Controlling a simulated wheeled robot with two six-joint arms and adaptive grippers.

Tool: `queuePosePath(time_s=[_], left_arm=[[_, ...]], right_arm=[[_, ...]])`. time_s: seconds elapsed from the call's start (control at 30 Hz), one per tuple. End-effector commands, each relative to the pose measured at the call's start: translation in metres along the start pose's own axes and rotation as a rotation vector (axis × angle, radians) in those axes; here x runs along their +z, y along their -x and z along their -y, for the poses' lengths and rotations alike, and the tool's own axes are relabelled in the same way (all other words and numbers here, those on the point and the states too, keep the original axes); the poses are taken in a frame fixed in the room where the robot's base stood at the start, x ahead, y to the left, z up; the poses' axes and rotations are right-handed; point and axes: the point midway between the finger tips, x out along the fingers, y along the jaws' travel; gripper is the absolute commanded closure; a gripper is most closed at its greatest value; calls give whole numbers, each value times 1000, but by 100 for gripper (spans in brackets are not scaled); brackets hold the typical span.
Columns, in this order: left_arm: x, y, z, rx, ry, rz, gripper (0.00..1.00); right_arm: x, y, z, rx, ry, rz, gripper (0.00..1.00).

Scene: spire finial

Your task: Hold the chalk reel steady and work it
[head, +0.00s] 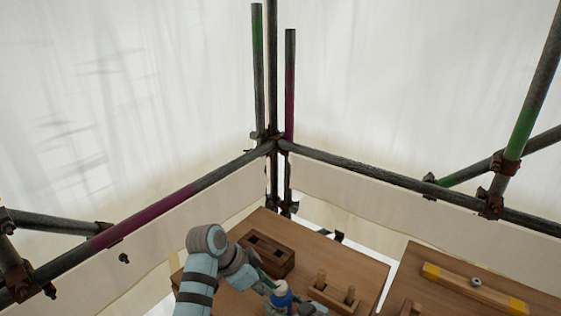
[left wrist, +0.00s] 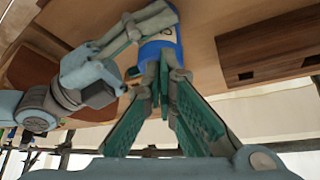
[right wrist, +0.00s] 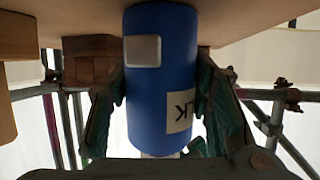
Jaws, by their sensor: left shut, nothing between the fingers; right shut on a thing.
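The chalk reel is a blue cylinder (head: 283,300) with a pale top, at the bottom middle of the head view. In the right wrist view the reel (right wrist: 160,95) fills the middle, with a grey square patch and a white label with dark letters. My right gripper (right wrist: 160,115) is shut on it, one finger on each side. The reel's blue body (left wrist: 158,52) also shows in the left wrist view. My left gripper (left wrist: 166,75) is shut and empty, its fingertips overlapping the reel's end. I cannot tell whether they touch it. In the head view my left gripper (head: 263,281) is beside the reel's top.
A dark wooden block with slots (head: 266,254) stands on the table behind the reel. A wooden stand with upright pegs (head: 333,292) is right of the reel. A second table at right carries a yellow-ended wooden bar (head: 452,281). Scaffold tubes (head: 390,177) and white sheeting surround the tables.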

Motion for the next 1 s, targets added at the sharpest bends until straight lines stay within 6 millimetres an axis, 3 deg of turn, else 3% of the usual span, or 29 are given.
queuePosePath(time_s=[1.0], left_arm=[[0,0,14,0,0,0,100]], right_arm=[[0,0,0,0,0,0,86]])
